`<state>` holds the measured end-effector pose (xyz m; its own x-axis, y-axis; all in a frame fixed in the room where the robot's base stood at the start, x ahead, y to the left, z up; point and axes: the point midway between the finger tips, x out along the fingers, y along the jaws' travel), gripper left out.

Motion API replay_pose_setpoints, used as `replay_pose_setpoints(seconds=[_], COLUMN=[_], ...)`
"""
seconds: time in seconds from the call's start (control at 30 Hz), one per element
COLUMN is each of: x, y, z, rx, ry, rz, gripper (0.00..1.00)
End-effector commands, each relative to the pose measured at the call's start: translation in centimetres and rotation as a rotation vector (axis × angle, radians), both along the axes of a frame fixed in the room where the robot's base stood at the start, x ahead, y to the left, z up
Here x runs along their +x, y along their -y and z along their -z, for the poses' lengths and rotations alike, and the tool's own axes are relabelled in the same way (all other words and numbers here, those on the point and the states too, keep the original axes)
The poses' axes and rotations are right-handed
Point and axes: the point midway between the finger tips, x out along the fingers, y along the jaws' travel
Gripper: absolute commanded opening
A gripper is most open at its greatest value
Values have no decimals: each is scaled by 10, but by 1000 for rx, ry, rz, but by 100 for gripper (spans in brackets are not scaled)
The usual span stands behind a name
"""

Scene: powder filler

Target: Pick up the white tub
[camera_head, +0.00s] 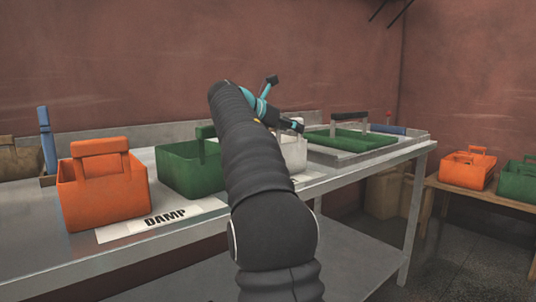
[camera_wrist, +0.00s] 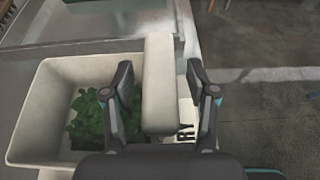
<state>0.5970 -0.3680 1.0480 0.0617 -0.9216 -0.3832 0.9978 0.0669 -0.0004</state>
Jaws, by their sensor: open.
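The white tub (camera_wrist: 40,85) fills the left of the wrist view, with green lumpy material inside. Its thick white handle (camera_wrist: 158,85) stands between the two fingers of my gripper (camera_wrist: 160,75), which is open. A gap shows on each side of the handle. I cannot tell how far the fingers reach down beside it. In the head view the white tub (camera_head: 295,155) is mostly hidden behind my arm, and my gripper (camera_head: 291,125) is just above it.
An orange tub (camera_head: 103,190) and a green tub (camera_head: 188,170) stand to the left on the metal table (camera_head: 350,168). A "DAMP" label (camera_head: 163,219) lies by them. A wooden bench (camera_head: 470,194) holds more tubs.

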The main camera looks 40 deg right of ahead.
Motion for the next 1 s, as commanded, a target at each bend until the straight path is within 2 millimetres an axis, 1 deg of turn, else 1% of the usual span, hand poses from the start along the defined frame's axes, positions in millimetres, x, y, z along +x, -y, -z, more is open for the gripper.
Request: replay_pose_setpoints(seconds=[0.1, 0.13, 0.17, 0.2, 0.27, 0.3, 0.37, 0.83, 1.0], x=[0, 0, 0, 0, 0, 0, 0, 0, 0], y=[0, 0, 0, 0, 0, 0, 0, -1, 0], z=[0, 0, 0, 0, 0, 0, 0, -2, -10], rx=[0, 0, 0, 0, 0, 0, 0, -1, -2], ry=[0, 0, 0, 0, 0, 0, 0, 2, 4], rz=[0, 0, 0, 0, 0, 0, 0, 0, 1], gripper=[58, 56, 48, 38, 23, 13, 0, 0, 0])
